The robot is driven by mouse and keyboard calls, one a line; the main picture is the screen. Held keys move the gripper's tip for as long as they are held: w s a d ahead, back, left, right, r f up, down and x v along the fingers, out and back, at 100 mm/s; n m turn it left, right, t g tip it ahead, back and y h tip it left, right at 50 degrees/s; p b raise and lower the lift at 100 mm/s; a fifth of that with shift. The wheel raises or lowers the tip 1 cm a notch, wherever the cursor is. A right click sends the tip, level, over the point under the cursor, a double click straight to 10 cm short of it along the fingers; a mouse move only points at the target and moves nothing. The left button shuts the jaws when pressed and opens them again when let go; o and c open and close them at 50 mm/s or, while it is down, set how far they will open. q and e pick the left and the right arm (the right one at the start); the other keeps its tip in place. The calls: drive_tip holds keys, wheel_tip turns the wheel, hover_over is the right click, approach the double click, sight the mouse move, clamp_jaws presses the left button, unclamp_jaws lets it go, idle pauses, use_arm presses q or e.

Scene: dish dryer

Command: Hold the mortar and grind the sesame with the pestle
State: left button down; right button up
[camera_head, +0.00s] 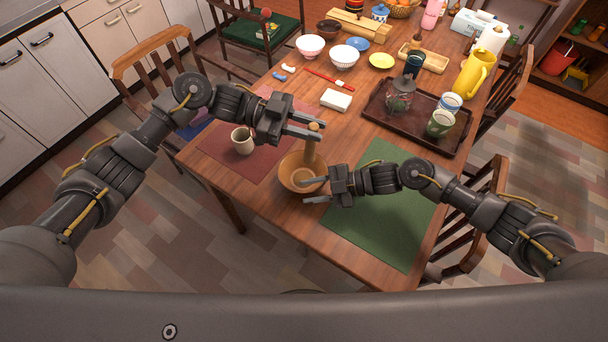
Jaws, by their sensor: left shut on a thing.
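The mortar (290,178) is a tan-brown bowl on the wooden table near its front edge, between the two placemats. The pestle (309,152) is a light wooden stick, roughly upright, with its lower end in or over the mortar. My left gripper (318,130) is shut on the pestle near its top. My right gripper (312,190) is at the mortar's front right, its fingers apart, one over the bowl and one in front of it. I cannot tell whether they touch the wall. Sesame cannot be made out.
A mug (242,141) stands on the red placemat (222,148); the green placemat (372,232) is bare. A dark tray (416,131) with cups and a glass jar is at right. A white box (336,99), bowls and a yellow pitcher (474,74) stand farther back. Chairs surround the table.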

drive_tip(key=shift+d, duration=0.1)
drive_tip(key=v, duration=1.2)
